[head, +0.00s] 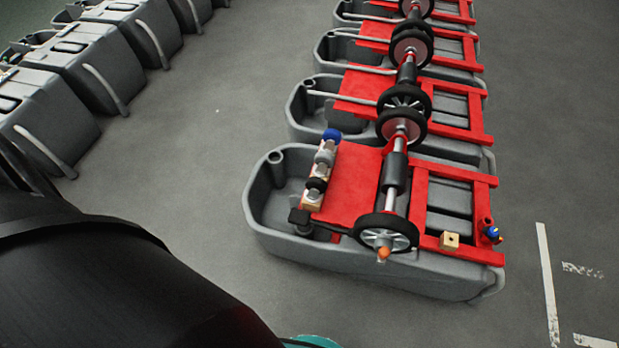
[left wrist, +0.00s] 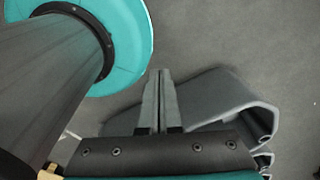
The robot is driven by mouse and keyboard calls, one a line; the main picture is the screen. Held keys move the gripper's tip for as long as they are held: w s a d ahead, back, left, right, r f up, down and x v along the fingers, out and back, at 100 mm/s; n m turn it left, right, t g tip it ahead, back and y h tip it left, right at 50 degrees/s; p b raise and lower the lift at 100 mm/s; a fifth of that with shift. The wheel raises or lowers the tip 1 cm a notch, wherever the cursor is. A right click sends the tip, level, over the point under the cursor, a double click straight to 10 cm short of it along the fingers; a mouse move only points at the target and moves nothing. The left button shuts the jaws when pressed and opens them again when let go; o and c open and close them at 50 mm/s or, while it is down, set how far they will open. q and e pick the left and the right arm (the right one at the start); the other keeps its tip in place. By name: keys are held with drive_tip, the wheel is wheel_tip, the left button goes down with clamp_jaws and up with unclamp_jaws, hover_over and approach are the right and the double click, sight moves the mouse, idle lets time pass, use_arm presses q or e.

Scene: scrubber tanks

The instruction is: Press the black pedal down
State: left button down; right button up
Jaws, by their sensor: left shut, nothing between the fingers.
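The black pedal (head: 299,216) appears to be the small dark block at the left front corner of the nearest scrubber tank's red plate. It sits beside a row of small wooden blocks and knobs. My left gripper (left wrist: 160,72) shows in the left wrist view, its two fingers together with nothing between them. It points over the grey floor beside a grey tank (left wrist: 225,95). The pedal cannot be made out in that view. In the head view my dark left arm fills the lower left and the gripper itself is out of sight. My right gripper is in neither view.
The nearest grey tank (head: 365,277) carries a red frame (head: 455,253) with a wheel (head: 385,232) and shaft. More tanks stand behind it in a row. Another row of grey tanks (head: 95,65) stands at left. Grey floor (head: 215,170) is clear between the rows.

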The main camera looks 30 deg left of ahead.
use_arm(q)
drive_tip(key=b, duration=1.7)
approach(302, 223)
drive_tip(key=shift+m, duration=0.3)
drive_tip(key=f, duration=0.7)
drive_tip(key=shift+d+f, duration=0.1)
drive_tip(key=shift+d, duration=0.25)
drive_tip(key=w+r+b, duration=0.1)
drive_tip(key=r+b, duration=0.1)
drive_tip(key=w+a+r+g+b, duration=0.1)
drive_tip(key=r+b, duration=0.1)
drive_tip(key=w+a+r+g+b, duration=0.1)
drive_tip(key=w+r+b, duration=0.1)
drive_tip(key=shift+w+r+m+b, duration=0.1)
drive_tip(key=shift+r+m+b, duration=0.05)
drive_tip(key=shift+m+b, duration=0.25)
drive_tip(key=shift+a+r, duration=0.1)
drive_tip(key=shift+r, duration=0.5)
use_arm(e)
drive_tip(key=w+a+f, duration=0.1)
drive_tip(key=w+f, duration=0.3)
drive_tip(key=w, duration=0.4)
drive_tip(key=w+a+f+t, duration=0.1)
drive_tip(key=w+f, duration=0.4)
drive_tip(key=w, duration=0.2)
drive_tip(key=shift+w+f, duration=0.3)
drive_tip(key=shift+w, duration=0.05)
